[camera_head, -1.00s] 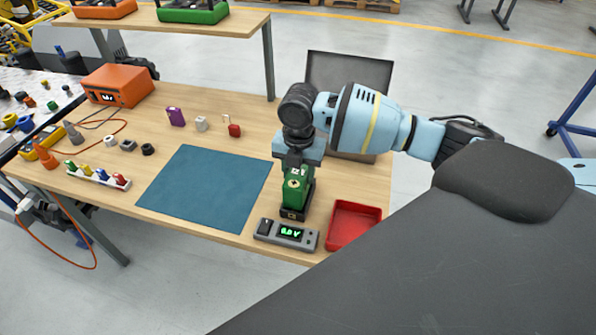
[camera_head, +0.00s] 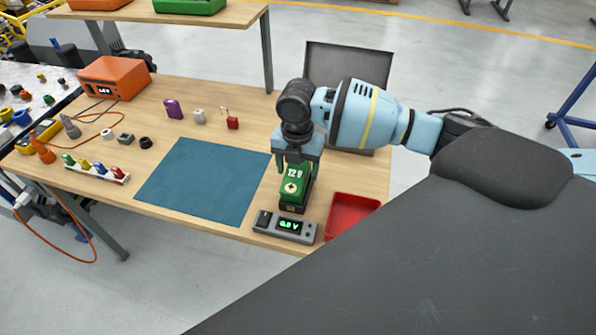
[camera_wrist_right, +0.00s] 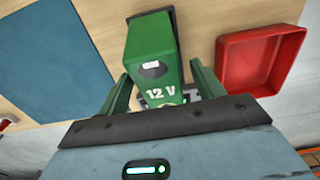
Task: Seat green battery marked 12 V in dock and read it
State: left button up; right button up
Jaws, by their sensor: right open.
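The green battery (camera_head: 295,185), marked 12 V, stands upright on a black foot right behind the grey dock unit (camera_head: 286,227). The dock's small green display seems to read 0.0 V. I cannot tell whether the battery is fully seated. My right gripper (camera_head: 296,160) is open above the battery's top, pointing down. In the right wrist view the battery (camera_wrist_right: 152,55) lies between the two spread fingers (camera_wrist_right: 160,90), with gaps at its sides. My left gripper is not in view.
A red tray (camera_head: 352,215) stands right of the dock. A blue mat (camera_head: 205,182) lies to the left. Small purple, grey and red blocks (camera_head: 233,123) stand behind it. A rack of coloured plugs (camera_head: 98,168) and an orange meter box (camera_head: 115,78) are further left.

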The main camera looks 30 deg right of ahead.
notch_tip(320, 180, up, 10)
jog(key=shift+f, duration=0.25)
jog(key=shift+r+p, duration=0.3)
jog(key=shift+r, duration=0.25)
jog(key=shift+f, duration=0.1)
